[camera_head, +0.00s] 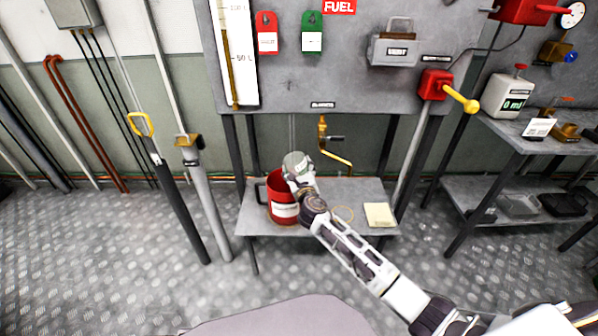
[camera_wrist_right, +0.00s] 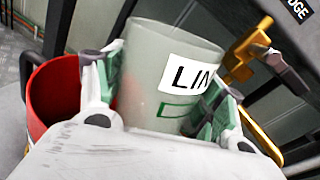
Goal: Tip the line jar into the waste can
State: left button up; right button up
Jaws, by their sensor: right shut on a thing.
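The line jar (camera_wrist_right: 150,65), a clear grey cylinder with a white label reading "LIN", is between the fingers of my right gripper (camera_wrist_right: 165,112). In the head view, the jar (camera_head: 296,161) is above the right part of the red waste can (camera_head: 277,208), which has a black handle and a white label. The can stands upright on a low grey shelf; it also shows at the left of the wrist view (camera_wrist_right: 52,100). My right gripper hides part of the can's opening. The jar's contents and exact tilt are unclear. My left gripper is not in view.
A yellow notepad (camera_head: 379,215) lies at the right of the grey shelf (camera_head: 345,190). A brass tap with a yellow pipe (camera_head: 336,157) hangs behind the jar, close to its right. The grey panel (camera_head: 345,80) overhangs the shelf's back.

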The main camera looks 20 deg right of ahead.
jog(key=shift+a+f+m+b, duration=0.1)
jog(key=shift+f+m+b, duration=0.05)
jog(key=shift+m+b, duration=0.2)
jog(key=shift+a+f+m+b, duration=0.1)
jog(key=shift+a+m+b, duration=0.05)
jog(key=shift+m+b, duration=0.3)
jog(key=shift+w+a+b, duration=0.1)
jog(key=shift+b, duration=0.45)
jog(key=shift+a+f+m+t+b, duration=0.15)
jog(key=shift+m+t+b, duration=0.15)
jog(key=shift+m+b, duration=0.6)
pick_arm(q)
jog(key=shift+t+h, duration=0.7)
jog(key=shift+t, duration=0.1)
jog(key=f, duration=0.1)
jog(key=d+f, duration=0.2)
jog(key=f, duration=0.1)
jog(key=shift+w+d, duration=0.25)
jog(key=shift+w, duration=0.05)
pick_arm(e)
jog(key=shift+a, duration=0.1)
